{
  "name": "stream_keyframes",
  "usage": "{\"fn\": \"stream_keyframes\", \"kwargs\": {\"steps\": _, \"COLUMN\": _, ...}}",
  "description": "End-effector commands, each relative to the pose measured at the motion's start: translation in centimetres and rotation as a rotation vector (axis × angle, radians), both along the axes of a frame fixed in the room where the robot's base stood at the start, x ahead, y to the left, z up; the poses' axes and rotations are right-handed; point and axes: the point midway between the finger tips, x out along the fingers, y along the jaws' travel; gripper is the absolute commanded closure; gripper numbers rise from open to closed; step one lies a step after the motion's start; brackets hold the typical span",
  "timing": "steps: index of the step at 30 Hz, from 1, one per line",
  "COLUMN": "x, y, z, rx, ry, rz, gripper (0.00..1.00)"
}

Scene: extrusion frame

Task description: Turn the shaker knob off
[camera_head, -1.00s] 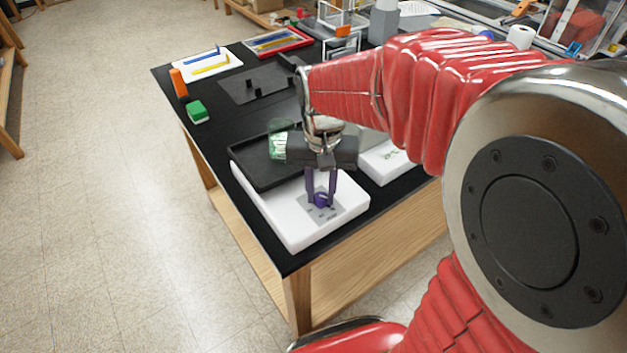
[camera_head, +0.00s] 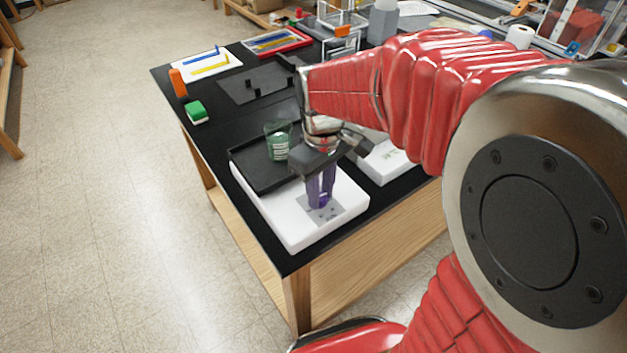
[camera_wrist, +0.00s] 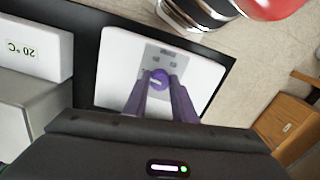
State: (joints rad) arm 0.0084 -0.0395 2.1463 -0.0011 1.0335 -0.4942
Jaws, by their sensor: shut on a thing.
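The shaker (camera_head: 290,222) is a white box with a black tray platform (camera_head: 255,177) on top, at the near corner of the black table. Its purple knob (camera_wrist: 159,80) sits on a grey panel (camera_wrist: 178,62) on the white front part. My gripper (camera_head: 321,203) points down over the panel, with its purple fingers shut on the knob. In the wrist view the fingers (camera_wrist: 160,92) reach either side of the knob, and a pale mark shows on it. In the head view the fingers mostly hide the knob.
A green-tinted beaker (camera_head: 278,141) stands on the shaker's tray. A second white device (camera_head: 388,163), marked 20 °C in the wrist view, is to the right. A green block (camera_head: 196,112) and an orange object (camera_head: 178,83) stand along the table's left edge.

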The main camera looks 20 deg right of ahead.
Motion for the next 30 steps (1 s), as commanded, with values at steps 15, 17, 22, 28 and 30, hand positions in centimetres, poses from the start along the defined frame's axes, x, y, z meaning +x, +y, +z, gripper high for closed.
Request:
{"fn": "stream_keyframes", "kwargs": {"steps": 15, "x": -0.36, "y": 0.00, "z": -0.27, "rx": 0.000, "ry": 0.013, "rz": 0.108, "gripper": 0.98}}
{"fn": "stream_keyframes", "kwargs": {"steps": 17, "x": -0.37, "y": 0.01, "z": -0.27, "rx": 0.000, "ry": 0.013, "rz": 0.108, "gripper": 0.98}}
{"fn": "stream_keyframes", "kwargs": {"steps": 22, "x": -0.37, "y": 0.04, "z": -0.28, "rx": 0.001, "ry": 0.013, "rz": 0.107, "gripper": 0.74}}
{"fn": "stream_keyframes", "kwargs": {"steps": 28, "x": -0.23, "y": 0.05, "z": -0.17, "rx": 0.002, "ry": 0.008, "rz": 0.106, "gripper": 0.60}}
{"fn": "stream_keyframes", "kwargs": {"steps": 30, "x": -0.18, "y": 0.05, "z": -0.14, "rx": 0.001, "ry": 0.006, "rz": 0.106, "gripper": 0.57}}
